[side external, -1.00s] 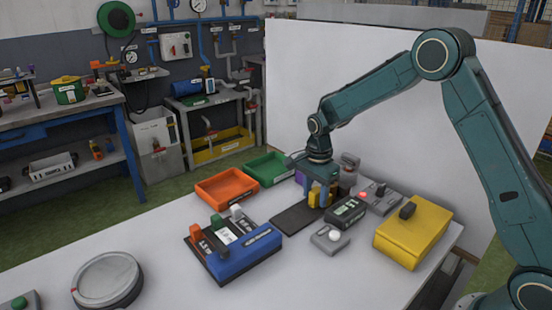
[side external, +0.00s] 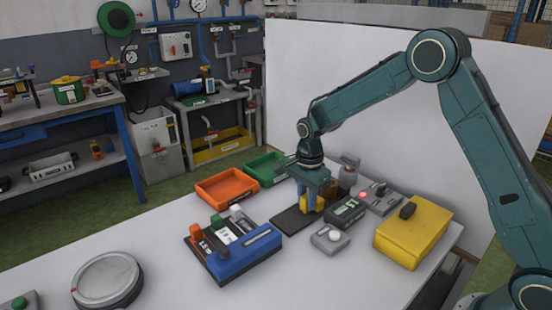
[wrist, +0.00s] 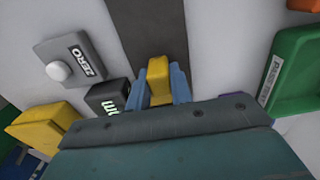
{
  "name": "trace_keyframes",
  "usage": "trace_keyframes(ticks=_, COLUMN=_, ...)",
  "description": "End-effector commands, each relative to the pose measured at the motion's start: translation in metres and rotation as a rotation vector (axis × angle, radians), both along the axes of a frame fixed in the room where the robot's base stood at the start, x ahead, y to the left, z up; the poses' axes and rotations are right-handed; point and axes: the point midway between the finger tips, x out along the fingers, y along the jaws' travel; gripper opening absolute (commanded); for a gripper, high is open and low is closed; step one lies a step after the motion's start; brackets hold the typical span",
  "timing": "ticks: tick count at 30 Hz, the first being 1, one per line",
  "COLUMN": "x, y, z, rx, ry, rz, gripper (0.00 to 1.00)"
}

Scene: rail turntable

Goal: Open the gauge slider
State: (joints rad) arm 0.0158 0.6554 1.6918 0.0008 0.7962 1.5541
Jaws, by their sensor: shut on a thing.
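The yellow slider block (side external: 309,204) stands on a dark flat rail (side external: 288,221) on the white table. In the wrist view the yellow block (wrist: 158,78) sits between the two blue fingers, with bare dark rail (wrist: 160,25) beyond it. My gripper (side external: 309,203) points down and is shut on the yellow block. A black readout box (side external: 347,213) stands just right of the rail; its label shows partly in the wrist view (wrist: 108,98). The far part of the rail and slider is hidden behind my gripper.
A grey ZERO box (side external: 330,239) with a white button is right of the rail. A blue unit (side external: 243,256) with levers stands left. Orange (side external: 227,187) and green (side external: 266,168) trays lie behind. A yellow box (side external: 412,231) is at the right.

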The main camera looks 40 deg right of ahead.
Motion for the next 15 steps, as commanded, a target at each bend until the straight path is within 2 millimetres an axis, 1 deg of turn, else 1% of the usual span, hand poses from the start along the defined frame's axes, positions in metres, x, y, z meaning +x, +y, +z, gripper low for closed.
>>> trace_keyframes(ticks=1, x=0.0, y=0.012, z=0.001, rx=0.001, ry=-0.002, rz=0.005, gripper=0.0)
trace_keyframes(ticks=3, x=0.0, y=0.026, z=0.001, rx=0.001, ry=-0.003, rz=0.005, gripper=0.0)
trace_keyframes(ticks=7, x=0.0, y=0.045, z=0.001, rx=0.001, ry=-0.003, rz=0.003, gripper=0.0)
trace_keyframes(ticks=10, x=0.0, y=0.052, z=0.001, rx=0.001, ry=-0.003, rz=0.001, gripper=0.0)
trace_keyframes(ticks=15, x=0.0, y=0.054, z=0.001, rx=0.002, ry=-0.003, rz=0.002, gripper=0.0)
